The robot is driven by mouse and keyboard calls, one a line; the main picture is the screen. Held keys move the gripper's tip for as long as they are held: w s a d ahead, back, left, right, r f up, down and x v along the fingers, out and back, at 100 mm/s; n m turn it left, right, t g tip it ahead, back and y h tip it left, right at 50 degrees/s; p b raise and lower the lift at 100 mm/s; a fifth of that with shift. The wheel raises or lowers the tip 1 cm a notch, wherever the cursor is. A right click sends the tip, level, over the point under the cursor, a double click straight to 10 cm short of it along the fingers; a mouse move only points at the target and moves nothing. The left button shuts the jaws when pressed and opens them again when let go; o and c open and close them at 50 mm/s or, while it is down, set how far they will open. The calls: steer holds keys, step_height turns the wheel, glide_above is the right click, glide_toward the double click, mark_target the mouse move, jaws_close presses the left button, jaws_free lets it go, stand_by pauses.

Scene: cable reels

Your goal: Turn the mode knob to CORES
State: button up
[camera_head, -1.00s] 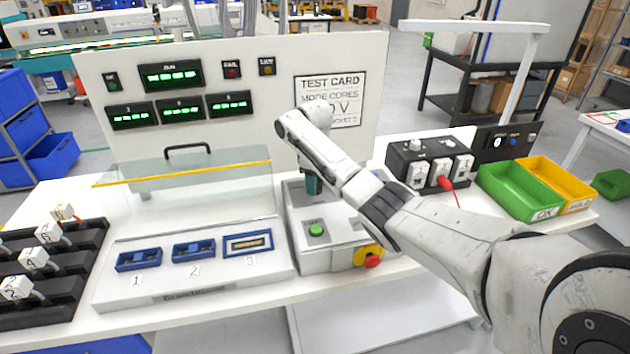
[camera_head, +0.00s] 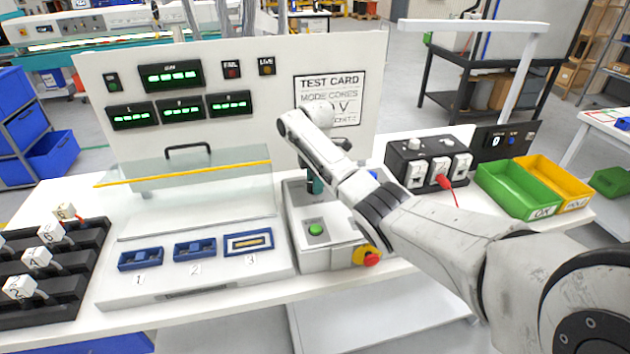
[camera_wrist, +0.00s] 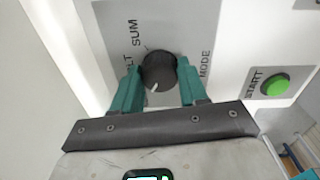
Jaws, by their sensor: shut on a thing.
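The mode knob (camera_wrist: 158,72) is a dark round knob with a white pointer line, on a grey plate lettered SUM, MODE and a partly hidden word ending in LT. My gripper (camera_wrist: 160,88) has its two teal fingers on either side of the knob, shut on it. The pointer line faces the lower edge of the wrist view. In the head view my gripper (camera_head: 315,186) is low over the grey control box (camera_head: 318,258), and my arm hides the knob. The test card (camera_head: 330,98) on the upright panel reads MODE CORES, partly covered by my arm.
A green START button (camera_wrist: 274,85) is close to the knob's plate. A red stop button (camera_head: 371,259) is on the box's front right. A clear guard (camera_head: 200,205) stands left of the box. A black socket box (camera_head: 408,160) and green bin (camera_head: 512,190) are to the right.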

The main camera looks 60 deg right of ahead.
steer(key=shift+n, duration=0.3)
steer(key=o, duration=1)
steer(key=shift+o, duration=0.2)
step_height(320, 180, up, 11)
steer(key=b, duration=0.1)
steer(key=shift+a, duration=0.15)
steer(key=shift+s+f, duration=0.15)
